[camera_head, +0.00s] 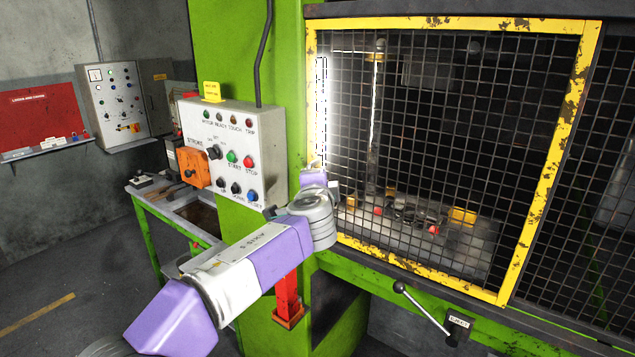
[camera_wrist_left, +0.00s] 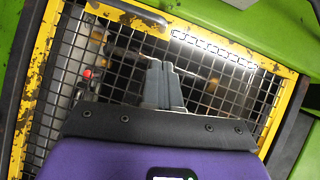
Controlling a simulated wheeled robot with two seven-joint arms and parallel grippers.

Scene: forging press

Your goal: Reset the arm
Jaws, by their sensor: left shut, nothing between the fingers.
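My left arm comes in from the lower left in the head view and reaches toward the yellow-framed mesh guard (camera_head: 567,140). My left gripper shows in the left wrist view (camera_wrist_left: 162,72), with its grey fingers together and nothing between them. The fingers point at the mesh guard, which also shows in the left wrist view (camera_wrist_left: 38,95). I cannot tell the exact gap to the mesh. In the head view the fingers are mostly hidden behind the wrist. My right gripper is in neither view.
A grey control box (camera_head: 268,140) with buttons is on the green press column (camera_head: 225,50), close left of my wrist. A lever with a black knob (camera_head: 399,287) sticks out below the guard. A green-legged bench (camera_head: 150,240) stands left. Floor at lower left is clear.

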